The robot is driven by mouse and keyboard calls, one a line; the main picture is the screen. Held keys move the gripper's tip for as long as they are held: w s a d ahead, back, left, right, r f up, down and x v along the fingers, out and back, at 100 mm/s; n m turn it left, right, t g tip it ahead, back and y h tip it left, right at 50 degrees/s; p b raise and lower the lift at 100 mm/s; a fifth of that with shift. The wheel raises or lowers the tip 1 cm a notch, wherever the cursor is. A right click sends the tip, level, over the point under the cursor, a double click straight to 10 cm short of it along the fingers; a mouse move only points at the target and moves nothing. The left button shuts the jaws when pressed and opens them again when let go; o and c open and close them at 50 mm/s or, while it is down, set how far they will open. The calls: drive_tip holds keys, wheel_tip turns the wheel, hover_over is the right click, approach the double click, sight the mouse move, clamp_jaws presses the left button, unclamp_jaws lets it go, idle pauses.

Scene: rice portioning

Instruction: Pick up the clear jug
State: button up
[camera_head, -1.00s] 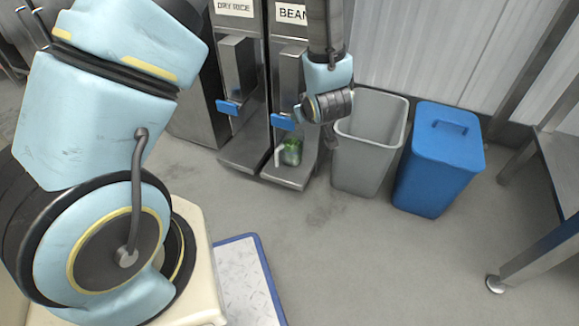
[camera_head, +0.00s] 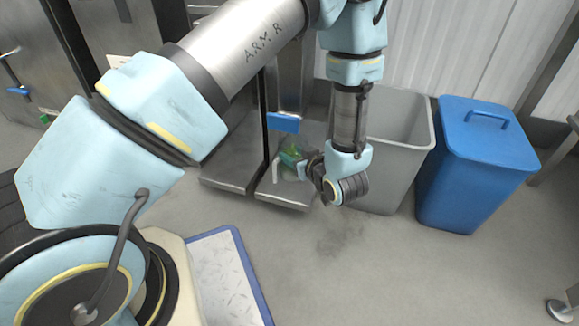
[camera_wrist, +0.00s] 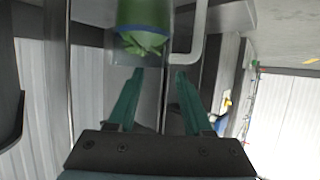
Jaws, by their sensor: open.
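The clear jug (camera_head: 288,163) stands on the metal base under the dispenser's blue lever in the head view, with something green in it. My gripper and wrist partly cover it. In the wrist view the jug (camera_wrist: 142,22) is at the top, with green leafy-looking stuff inside and a pale handle (camera_wrist: 200,28) on its right. My gripper (camera_wrist: 159,73) is open, its two teal fingers pointing toward the jug with nothing held between them. In the head view my gripper (camera_head: 308,170) is low, just right of the jug. Whether a finger touches the jug I cannot tell.
A grey open bin (camera_head: 394,150) stands close to the right of my wrist, and a blue lidded bin (camera_head: 475,165) beyond it. The dispenser's blue lever (camera_head: 284,122) hangs above the jug.

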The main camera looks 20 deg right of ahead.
drive_tip(key=shift+a+b+x, duration=0.15)
drive_tip(key=shift+b+x, duration=0.9)
drive_tip(key=shift+x, duration=0.4)
drive_tip(key=shift+a+b+x, duration=0.2)
drive_tip(key=shift+b+x, duration=0.8)
drive_tip(key=shift+x, duration=0.5)
clamp_jaws()
